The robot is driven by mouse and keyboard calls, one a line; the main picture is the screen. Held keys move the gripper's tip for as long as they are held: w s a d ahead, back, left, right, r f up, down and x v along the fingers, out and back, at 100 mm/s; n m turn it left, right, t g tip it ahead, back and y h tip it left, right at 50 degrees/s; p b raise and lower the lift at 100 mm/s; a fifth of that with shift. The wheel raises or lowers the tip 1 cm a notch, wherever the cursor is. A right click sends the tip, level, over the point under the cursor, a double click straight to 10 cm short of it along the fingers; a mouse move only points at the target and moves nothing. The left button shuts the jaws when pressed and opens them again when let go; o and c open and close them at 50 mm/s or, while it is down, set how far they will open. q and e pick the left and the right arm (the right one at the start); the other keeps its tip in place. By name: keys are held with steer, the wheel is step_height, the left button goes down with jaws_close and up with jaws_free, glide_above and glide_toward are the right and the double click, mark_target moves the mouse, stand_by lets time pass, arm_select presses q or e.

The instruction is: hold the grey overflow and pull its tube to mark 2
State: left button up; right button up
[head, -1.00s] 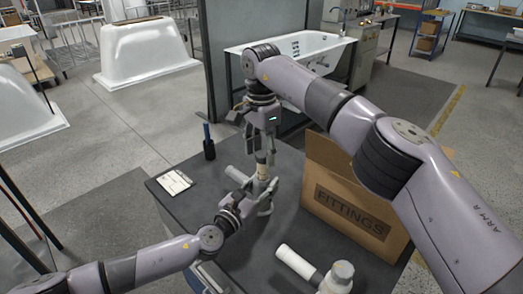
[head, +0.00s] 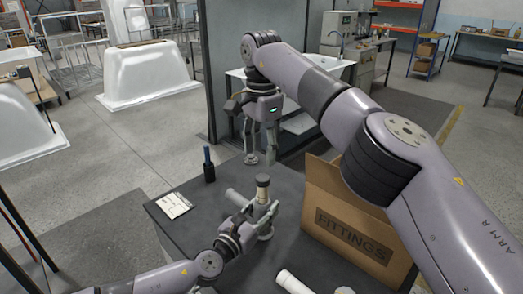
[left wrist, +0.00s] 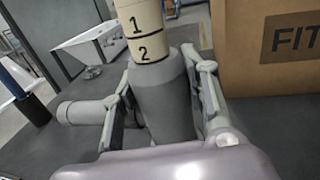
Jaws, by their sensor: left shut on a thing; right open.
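The grey overflow (left wrist: 162,105) stands upright in the left wrist view, its side branch (left wrist: 82,112) pointing left. Its cream tube (left wrist: 143,25) rises from the collar, with printed marks 1 and 2 showing. Mark 2 sits just above the collar rim, its line at or very near the rim. In the head view the tube (head: 263,190) stands above my left gripper (head: 262,217), which is shut around the grey body. My right gripper (head: 261,158) is open and empty, above and behind the tube top, apart from it.
A cardboard FITTINGS box (head: 350,238) stands to the right on the dark bench. A dark cup (head: 209,173) with a blue pen-like thing and a white card (head: 174,205) are at the left. A white pipe piece (head: 292,282) lies at the front.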

arm_select(q)
steer(key=o, duration=1.3)
steer(key=shift+s, duration=0.1)
